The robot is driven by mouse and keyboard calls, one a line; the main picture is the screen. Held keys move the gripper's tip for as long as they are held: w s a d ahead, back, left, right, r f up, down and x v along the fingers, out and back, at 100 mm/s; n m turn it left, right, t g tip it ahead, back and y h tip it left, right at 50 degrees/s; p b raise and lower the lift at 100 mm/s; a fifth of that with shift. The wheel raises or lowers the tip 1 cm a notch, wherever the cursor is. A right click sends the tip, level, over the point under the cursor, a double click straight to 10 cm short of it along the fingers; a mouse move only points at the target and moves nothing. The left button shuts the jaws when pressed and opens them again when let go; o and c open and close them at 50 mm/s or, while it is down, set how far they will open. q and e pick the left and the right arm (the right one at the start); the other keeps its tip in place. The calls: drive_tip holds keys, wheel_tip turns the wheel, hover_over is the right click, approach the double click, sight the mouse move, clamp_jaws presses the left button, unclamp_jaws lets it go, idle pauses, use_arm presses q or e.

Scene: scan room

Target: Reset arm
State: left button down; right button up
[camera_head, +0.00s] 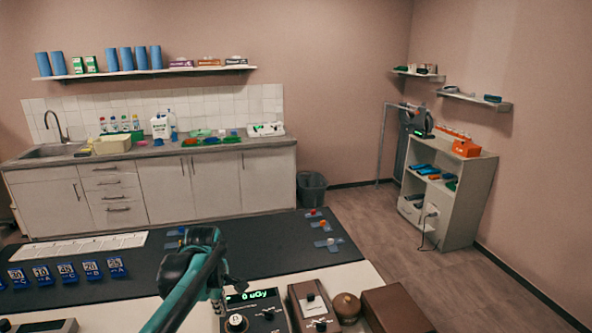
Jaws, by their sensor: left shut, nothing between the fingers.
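My left arm, teal and black, rises from the bottom edge over the near table. My left gripper (234,283) is at its end, shut and empty, above the table near a device with a green readout (255,306). Its fingertips are small and partly hidden by the arm, and I cannot tell the exact gap to the device. My right gripper is not in view.
The near table has a dark mat (275,243) with blue numbered tags (67,272), a white strip (96,245) and small samples. A brown box (396,309) stands at right. Behind are a counter (165,152), a bin (312,188) and a shelf cabinet (447,190). Floor is clear between.

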use_arm(q)
drive_tip(key=s+d+f+m+t+b, duration=0.1)
drive_tip(key=s+f+m+t, duration=0.1)
drive_tip(key=s+m, duration=0.6)
drive_tip(key=s+d+f+m+t+b, duration=0.1)
drive_tip(key=s+d+m+t, duration=0.1)
drive_tip(key=s+m, duration=0.6)
drive_tip(key=s+t, duration=0.1)
drive_tip(key=s, duration=0.5)
drive_tip(key=shift+f+m, duration=0.35)
drive_tip(key=shift+m, duration=0.05)
